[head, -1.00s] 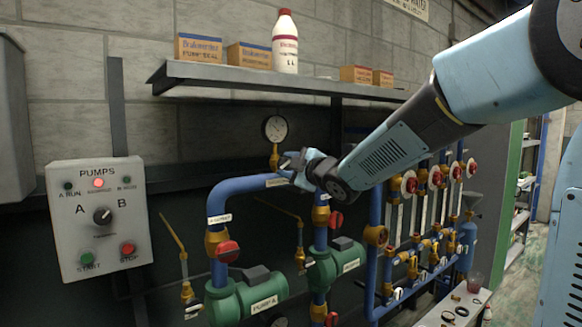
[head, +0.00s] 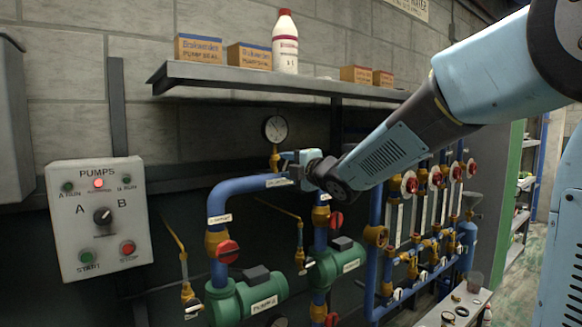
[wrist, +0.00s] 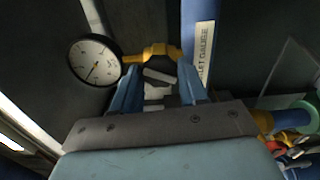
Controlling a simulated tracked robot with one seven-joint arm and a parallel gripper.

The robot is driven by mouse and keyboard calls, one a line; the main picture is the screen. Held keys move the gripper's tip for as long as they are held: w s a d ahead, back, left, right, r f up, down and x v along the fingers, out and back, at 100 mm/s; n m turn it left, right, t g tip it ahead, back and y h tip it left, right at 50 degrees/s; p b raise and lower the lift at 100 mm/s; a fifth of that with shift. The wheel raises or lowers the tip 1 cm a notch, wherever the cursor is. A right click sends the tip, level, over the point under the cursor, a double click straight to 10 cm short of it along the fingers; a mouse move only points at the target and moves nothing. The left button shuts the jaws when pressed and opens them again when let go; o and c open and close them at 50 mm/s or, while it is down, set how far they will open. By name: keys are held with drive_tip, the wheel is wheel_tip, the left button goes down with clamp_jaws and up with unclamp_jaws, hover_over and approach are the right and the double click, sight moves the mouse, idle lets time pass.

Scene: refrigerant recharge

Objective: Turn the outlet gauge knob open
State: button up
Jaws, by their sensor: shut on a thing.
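The outlet gauge (head: 275,129) is a round white dial with a dark rim on a brass stem above the blue pipe (head: 243,187). It also shows in the wrist view (wrist: 96,61), at the upper left. My gripper (head: 284,162) is at the brass stem below the dial. In the wrist view its two blue fingers (wrist: 158,92) are on either side of a small pale knob (wrist: 158,83) at the brass fitting (wrist: 153,50). The gripper is shut on the knob. In the head view the gripper hides the knob.
Pump A (head: 247,298) and a second green pump (head: 335,262) stand below, with red-handled valves. The pump control box (head: 97,217) is at the left. A shelf (head: 260,78) with boxes and a bottle runs above. Flow tubes (head: 430,207) stand at the right.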

drive_tip(key=shift+n, duration=0.3)
drive_tip(key=n, duration=0.3)
drive_tip(key=o, duration=1)
drive_tip(key=shift+n, duration=0.4)
drive_tip(key=shift+o, duration=0.2)
drive_tip(key=v, duration=0.7)
